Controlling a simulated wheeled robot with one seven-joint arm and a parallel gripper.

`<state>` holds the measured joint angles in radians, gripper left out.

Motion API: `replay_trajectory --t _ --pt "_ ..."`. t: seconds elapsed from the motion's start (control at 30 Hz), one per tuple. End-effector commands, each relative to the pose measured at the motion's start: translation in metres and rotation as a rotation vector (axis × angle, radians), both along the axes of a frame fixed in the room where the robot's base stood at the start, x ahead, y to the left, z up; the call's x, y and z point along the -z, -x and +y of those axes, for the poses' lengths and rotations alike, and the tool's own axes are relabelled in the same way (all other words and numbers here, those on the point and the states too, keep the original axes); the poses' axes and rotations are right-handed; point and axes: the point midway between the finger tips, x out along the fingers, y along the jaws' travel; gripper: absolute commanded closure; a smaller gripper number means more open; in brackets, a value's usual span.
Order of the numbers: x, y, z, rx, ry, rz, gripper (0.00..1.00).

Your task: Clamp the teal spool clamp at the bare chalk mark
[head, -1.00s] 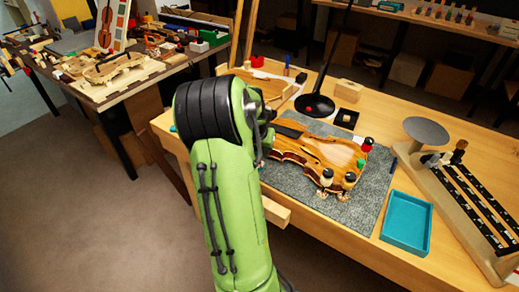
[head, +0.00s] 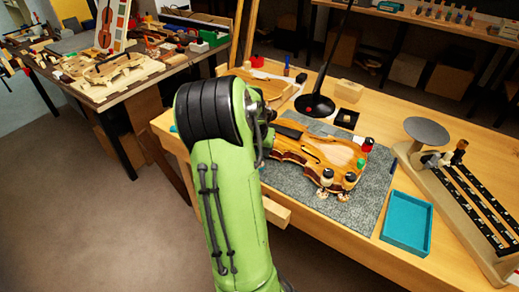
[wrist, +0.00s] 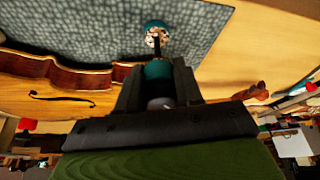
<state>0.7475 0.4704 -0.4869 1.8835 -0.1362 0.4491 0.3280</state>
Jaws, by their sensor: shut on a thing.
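My gripper (wrist: 158,88) is shut on the teal spool clamp (wrist: 157,70) in the wrist view. The clamp's far end, a teal disc (wrist: 156,25) with a pale wing nut, sticks out past the jaws over the grey mat. The violin body (wrist: 60,95) lies left of the jaws. Its rim runs close to the left jaw; I cannot tell whether the clamp touches it. In the head view the violin (head: 318,150) lies on the grey mat, and my arm hides the gripper and the teal clamp. I cannot make out the bare chalk mark.
A teal tray (head: 407,222) lies right of the grey mat (head: 345,213). A black lamp base (head: 314,105) stands behind the violin.

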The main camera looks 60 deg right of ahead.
Motion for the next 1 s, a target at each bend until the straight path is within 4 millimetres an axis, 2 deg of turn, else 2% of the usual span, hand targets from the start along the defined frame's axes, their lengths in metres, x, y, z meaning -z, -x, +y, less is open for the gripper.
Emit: replay_trajectory --t 1.0 --pt "0.000 0.004 -0.026 0.000 0.000 0.000 0.95"
